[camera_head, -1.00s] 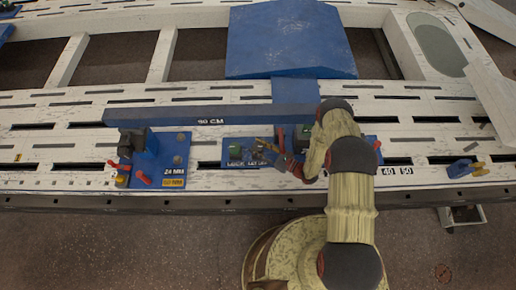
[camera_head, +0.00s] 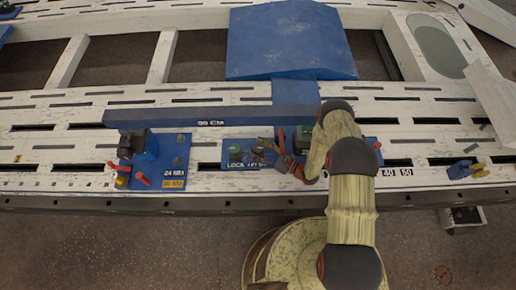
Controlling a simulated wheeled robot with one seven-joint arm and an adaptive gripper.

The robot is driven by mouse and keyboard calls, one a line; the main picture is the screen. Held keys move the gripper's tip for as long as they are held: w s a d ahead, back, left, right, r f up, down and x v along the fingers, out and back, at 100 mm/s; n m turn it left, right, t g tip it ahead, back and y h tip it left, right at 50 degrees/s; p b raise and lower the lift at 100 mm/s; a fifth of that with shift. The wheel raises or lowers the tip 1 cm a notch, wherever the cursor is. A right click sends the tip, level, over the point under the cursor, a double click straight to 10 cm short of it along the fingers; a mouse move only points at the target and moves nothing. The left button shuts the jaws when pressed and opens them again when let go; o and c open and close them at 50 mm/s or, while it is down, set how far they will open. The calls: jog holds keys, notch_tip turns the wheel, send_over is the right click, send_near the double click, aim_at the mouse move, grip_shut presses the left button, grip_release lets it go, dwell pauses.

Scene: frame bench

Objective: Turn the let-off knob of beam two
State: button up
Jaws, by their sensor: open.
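A blue panel (camera_head: 229,161) with a partly hidden label starting "LOCK" lies on the white slotted bench, below a long blue bar marked in CM. The gripper and arm hide much of the panel's right side. I cannot tell which part is the let-off knob of beam two, nor whether the fingers touch anything.
A second blue unit (camera_head: 158,160) with red levers and a yellow label stands at left. A small blue and yellow fitting (camera_head: 466,169) sits at the right edge. A large blue block (camera_head: 290,40) lies behind the bar (camera_head: 240,115). The bench between these has bare room.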

jog(key=v, duration=1.1)
jog(key=shift+s+d, duration=0.3)
jog(key=shift+d, duration=0.05)
